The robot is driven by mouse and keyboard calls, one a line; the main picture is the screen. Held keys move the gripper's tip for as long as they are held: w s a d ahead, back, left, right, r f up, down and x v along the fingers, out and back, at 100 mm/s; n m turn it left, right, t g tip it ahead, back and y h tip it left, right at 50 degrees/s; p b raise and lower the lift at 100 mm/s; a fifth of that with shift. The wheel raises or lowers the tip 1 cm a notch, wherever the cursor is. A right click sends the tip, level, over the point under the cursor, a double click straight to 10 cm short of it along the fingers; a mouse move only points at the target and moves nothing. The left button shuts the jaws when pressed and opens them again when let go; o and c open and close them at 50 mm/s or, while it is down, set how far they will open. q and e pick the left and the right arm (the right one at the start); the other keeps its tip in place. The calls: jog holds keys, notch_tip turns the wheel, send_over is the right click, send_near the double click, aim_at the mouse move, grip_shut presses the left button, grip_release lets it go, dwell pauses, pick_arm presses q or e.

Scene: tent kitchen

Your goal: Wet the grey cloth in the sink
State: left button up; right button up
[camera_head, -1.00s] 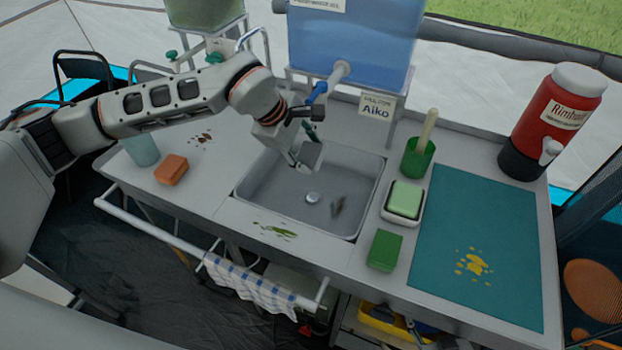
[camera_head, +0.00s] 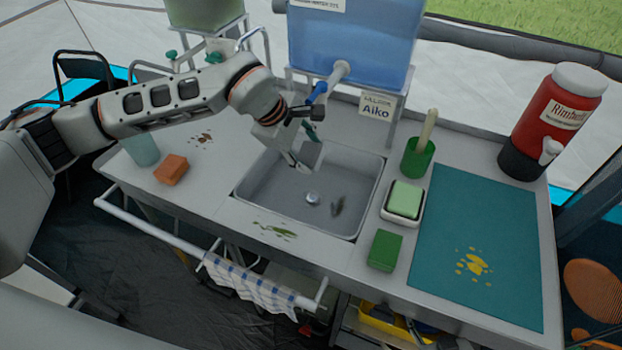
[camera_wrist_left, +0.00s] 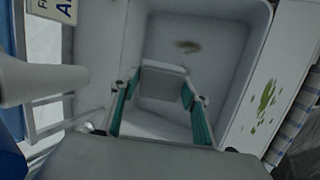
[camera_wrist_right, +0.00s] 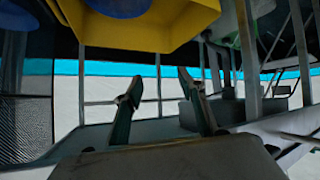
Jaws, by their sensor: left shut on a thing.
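The grey cloth (camera_head: 309,154) is a small flat grey square. My left gripper (camera_head: 303,158) is shut on it and holds it over the back left part of the metal sink (camera_head: 290,200), below and in front of the blue-handled tap (camera_head: 319,92). In the left wrist view the cloth (camera_wrist_left: 163,84) sits between the two green-lined fingers, with the sink (camera_wrist_left: 235,60) beyond. I cannot see whether the cloth is wet, and no water stream shows. My right gripper (camera_wrist_right: 158,88) is open and empty in the right wrist view; it does not show in the head view.
A blue water tank (camera_head: 350,50) stands behind the sink. An orange sponge (camera_head: 171,169) lies to the left. A soap dish (camera_head: 402,203), green sponge (camera_head: 385,251) and green cup (camera_head: 417,158) stand to the right. A yellow container (camera_wrist_right: 150,20) hangs above my right gripper.

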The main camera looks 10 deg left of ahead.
aim_at(314, 146)
jog(key=shift+r, duration=0.1)
dwell(0.4)
pick_arm(q)
jog(key=shift+r+p, duration=0.35)
jog(key=shift+r, duration=0.2)
jog(key=shift+r+p, duration=0.75)
jog(key=shift+r, duration=0.75)
pick_arm(e)
jog(key=shift+s+r, duration=0.25)
jog(key=shift+s, duration=0.1)
pick_arm(q)
jog(key=shift+f, duration=0.2)
